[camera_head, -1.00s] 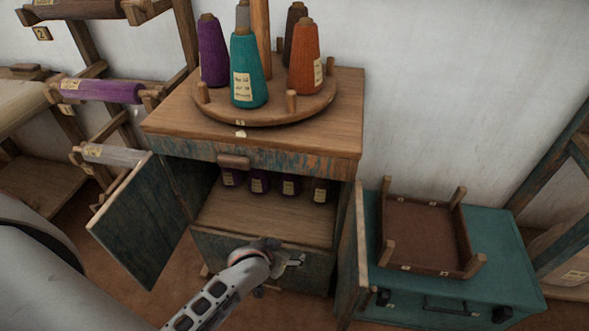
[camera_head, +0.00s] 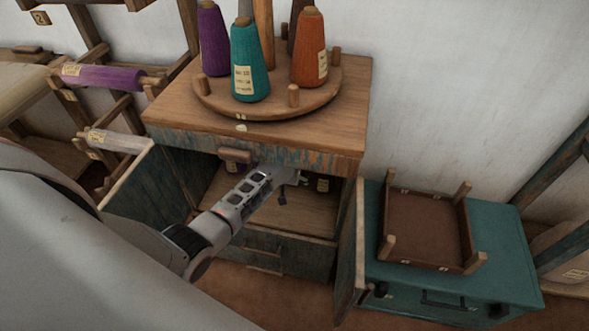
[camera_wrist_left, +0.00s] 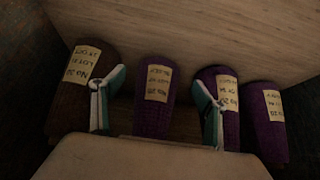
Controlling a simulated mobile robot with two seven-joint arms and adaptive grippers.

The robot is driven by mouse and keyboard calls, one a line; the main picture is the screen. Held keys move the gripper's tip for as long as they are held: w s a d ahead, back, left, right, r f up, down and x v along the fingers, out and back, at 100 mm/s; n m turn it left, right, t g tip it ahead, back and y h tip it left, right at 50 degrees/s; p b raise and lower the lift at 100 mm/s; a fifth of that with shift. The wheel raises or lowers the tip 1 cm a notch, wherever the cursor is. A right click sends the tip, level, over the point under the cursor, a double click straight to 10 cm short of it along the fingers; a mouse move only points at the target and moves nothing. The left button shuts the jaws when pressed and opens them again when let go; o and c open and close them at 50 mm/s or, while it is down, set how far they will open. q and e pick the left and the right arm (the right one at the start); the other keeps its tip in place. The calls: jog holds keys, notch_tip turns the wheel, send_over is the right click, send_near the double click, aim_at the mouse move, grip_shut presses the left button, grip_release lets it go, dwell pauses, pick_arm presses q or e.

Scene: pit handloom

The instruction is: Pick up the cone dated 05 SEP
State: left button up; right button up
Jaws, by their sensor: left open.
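Several labelled cones stand in a row inside the open cabinet. In the left wrist view they are a brown cone (camera_wrist_left: 78,90), a purple cone (camera_wrist_left: 154,98) beside it, another purple cone (camera_wrist_left: 228,105) and a purple cone at the right end (camera_wrist_left: 264,115). Their labels look upside down, and I cannot read a 05 SEP date on any. My left gripper (camera_wrist_left: 153,102) is open, its fingers either side of the second cone from the left, apparently not gripping it. In the head view the left gripper (camera_head: 291,186) reaches into the cabinet, and my forearm hides most cones. My right gripper is not in view.
The cabinet top (camera_head: 330,128) carries a round turntable (camera_head: 215,98) with teal (camera_head: 248,75), orange (camera_head: 307,60) and purple (camera_head: 212,45) cones. An open door (camera_head: 145,190) stands at the left. A teal chest (camera_head: 500,240) with an upturned stool-like tray (camera_head: 425,232) is at the right.

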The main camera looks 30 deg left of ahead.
pick_arm(q)
jog(key=shift+w+a, duration=0.1)
jog(key=shift+w, duration=0.3)
jog(key=w+b, duration=0.1)
jog(key=w, duration=0.1)
jog(key=w+a+b, duration=0.1)
jog(key=w, duration=0.1)
jog(key=shift+a+f, duration=0.1)
jog(key=shift+f, duration=0.1)
jog(key=shift+w+f+b, duration=0.2)
jog(key=shift+f+b, duration=0.15)
jog(key=shift+b, duration=0.1)
jog(key=shift+w, duration=0.2)
jog(key=shift+r, duration=0.2)
jog(key=c, duration=1.1)
jog(key=shift+c, duration=1.1)
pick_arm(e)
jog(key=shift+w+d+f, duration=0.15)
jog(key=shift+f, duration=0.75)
